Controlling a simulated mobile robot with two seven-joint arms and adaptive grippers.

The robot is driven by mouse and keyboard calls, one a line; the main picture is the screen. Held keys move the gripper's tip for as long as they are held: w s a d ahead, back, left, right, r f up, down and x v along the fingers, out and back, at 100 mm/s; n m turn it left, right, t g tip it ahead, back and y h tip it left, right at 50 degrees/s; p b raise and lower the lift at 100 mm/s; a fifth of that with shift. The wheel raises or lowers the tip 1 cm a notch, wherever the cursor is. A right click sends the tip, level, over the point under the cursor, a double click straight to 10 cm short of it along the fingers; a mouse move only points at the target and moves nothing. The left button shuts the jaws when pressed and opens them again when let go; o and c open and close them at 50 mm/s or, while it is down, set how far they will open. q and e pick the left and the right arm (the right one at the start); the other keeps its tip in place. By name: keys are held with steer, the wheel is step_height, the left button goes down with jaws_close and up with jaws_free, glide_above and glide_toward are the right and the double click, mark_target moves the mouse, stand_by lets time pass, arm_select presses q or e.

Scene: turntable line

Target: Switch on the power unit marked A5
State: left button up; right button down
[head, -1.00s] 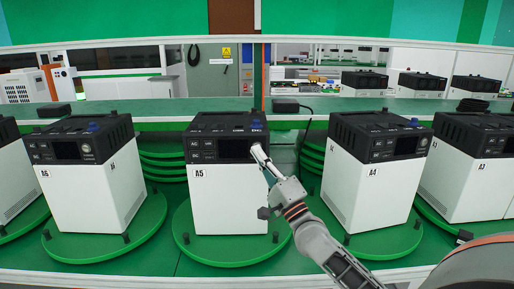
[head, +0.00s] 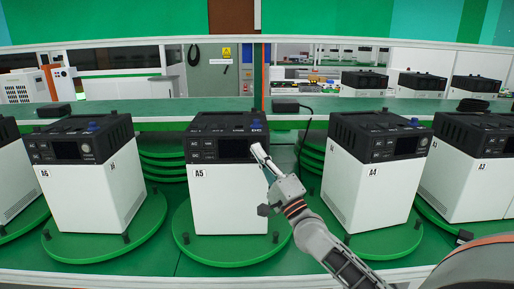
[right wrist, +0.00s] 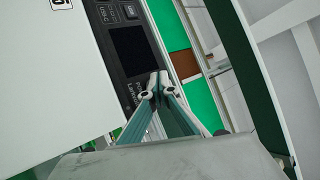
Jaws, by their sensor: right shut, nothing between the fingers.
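The power unit marked A5 (head: 228,205) is a white box with a black top panel and a dark screen, standing upright on a green round turntable (head: 228,255). Its white side, label and dark screen (right wrist: 128,50) also show in the right wrist view. My right gripper (head: 256,149) is shut and empty, its fingertips at the right end of A5's black front panel. In the right wrist view the closed fingertips (right wrist: 157,82) overlap the panel beside the screen. The spot where the neighbouring units carry a round button is hidden behind them; I cannot tell whether they touch it. My left gripper is out of view.
Unit A6 (head: 78,200) stands to the left and unit A4 (head: 362,190) to the right, each on its own green turntable. A black adapter with a cable (head: 286,104) lies on the shelf behind. My right arm spans the gap between A5 and A4.

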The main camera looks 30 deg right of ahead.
steer(key=shift+w+d, duration=0.1)
steer(key=shift+w, duration=0.05)
stand_by(0.5)
steer(key=shift+s+a+p, duration=0.4)
steer(key=shift+s+p, duration=0.1)
steer(key=shift+s, duration=0.15)
steer(key=s+a, duration=0.1)
steer(key=s+p, duration=0.1)
steer(key=s, duration=0.1)
steer(key=s+a+p, duration=0.1)
steer(key=shift+s+a, duration=0.15)
steer(key=shift+a, duration=0.15)
steer(key=shift+f, duration=0.1)
stand_by(0.7)
